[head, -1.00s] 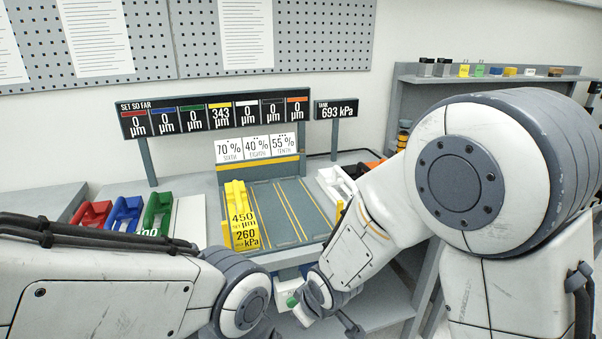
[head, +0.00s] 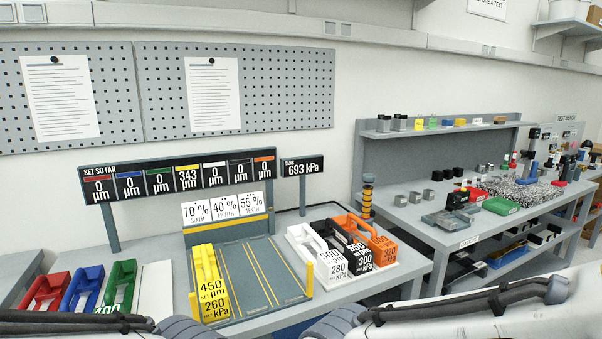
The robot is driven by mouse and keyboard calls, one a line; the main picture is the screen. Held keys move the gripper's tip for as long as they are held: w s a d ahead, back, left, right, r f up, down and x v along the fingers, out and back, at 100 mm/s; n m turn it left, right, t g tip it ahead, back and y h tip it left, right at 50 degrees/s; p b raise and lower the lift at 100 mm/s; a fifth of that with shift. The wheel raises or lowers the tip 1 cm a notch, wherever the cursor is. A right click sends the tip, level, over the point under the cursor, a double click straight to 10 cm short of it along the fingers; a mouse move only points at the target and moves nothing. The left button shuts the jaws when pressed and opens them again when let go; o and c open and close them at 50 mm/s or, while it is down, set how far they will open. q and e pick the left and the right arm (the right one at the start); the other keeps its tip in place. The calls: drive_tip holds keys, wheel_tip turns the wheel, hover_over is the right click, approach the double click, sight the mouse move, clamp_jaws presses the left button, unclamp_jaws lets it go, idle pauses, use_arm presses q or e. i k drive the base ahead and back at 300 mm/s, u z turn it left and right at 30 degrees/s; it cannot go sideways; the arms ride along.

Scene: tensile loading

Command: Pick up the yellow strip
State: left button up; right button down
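A yellow handled block (head: 210,285), printed 450 µm and 260 kPa, stands at the left of a grey lane board (head: 255,275) with yellow lines. It is the largest yellow thing in view. A small yellow piece (head: 419,123) and an amber one (head: 461,122) sit on the back right shelf. I cannot tell which of these is the strip. Parts of my arms show along the bottom edge, left and right. Neither gripper's fingers are in view.
Red (head: 45,290), blue (head: 84,288) and green (head: 117,286) holders stand at the left. A readout board (head: 180,179) stands behind. The right bench (head: 415,230) carries small parts and bins.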

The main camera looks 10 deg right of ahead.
sight(213, 292)
drive_tip(key=z, duration=0.2)
drive_tip(key=i, duration=0.95)
drive_tip(key=u, duration=0.25)
